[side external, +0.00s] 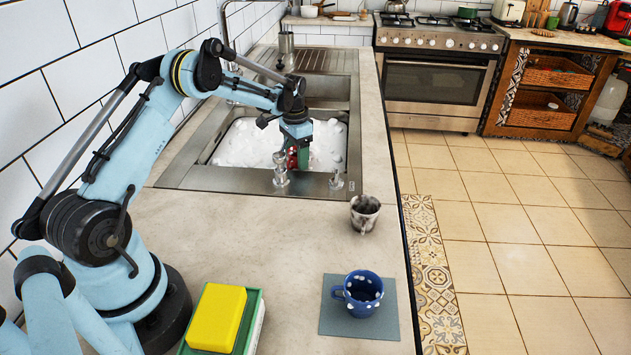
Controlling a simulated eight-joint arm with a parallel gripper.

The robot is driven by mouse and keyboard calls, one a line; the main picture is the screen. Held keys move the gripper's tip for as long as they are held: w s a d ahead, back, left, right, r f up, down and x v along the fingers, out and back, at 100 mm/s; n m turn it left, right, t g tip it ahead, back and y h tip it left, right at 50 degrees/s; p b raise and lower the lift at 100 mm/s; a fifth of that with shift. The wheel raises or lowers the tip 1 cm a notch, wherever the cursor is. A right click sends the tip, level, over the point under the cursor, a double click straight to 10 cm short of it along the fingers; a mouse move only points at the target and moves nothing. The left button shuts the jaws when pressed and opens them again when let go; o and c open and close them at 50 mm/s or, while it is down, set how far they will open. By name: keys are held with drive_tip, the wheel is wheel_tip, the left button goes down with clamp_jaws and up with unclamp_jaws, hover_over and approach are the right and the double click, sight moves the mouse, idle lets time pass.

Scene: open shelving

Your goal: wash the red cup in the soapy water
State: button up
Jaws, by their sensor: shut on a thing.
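My gripper (296,158) points down over the near part of the sink (185,160). It is shut on the red cup (292,158), of which only a small red patch shows between the gripper parts. The soapy water (245,142) is white with foam and fills the basin. The cup is at the foam's near right side. I cannot tell how deep it is in the water.
A blue cup with white spots (361,294) stands on a grey-blue mat (335,320). A marbled cup (364,213) stands near the counter's right edge. A yellow sponge (217,318) lies on a green-and-white box (252,325). Metal fittings (280,172) rise at the sink's near rim.

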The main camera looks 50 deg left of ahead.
drive_tip(key=shift+r, duration=5.4)
drive_tip(key=shift+c, duration=0.5)
